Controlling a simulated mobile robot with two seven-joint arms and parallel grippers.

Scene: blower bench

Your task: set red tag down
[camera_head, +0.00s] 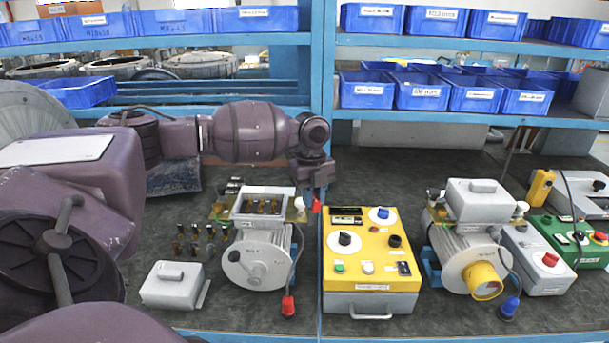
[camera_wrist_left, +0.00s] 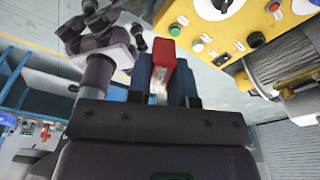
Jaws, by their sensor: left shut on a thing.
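The red tag (camera_head: 316,206) hangs at the tip of my left gripper (camera_head: 316,190), which is shut on it. In the left wrist view the red tag (camera_wrist_left: 163,52) stands between the two blue-grey fingers (camera_wrist_left: 162,85). In the head view it is small and held above the bench, behind the back edge of the yellow control box (camera_head: 366,240). The gap between the tag and the bench is hard to judge. My right gripper does not show.
An open-topped motor (camera_head: 258,262) with a red cable end (camera_head: 289,306) stands left of the yellow box. A grey cover (camera_head: 172,287) lies further left. A second motor (camera_head: 466,262) and a green box (camera_head: 572,240) stand right. Shelves with blue bins (camera_head: 426,92) rise behind.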

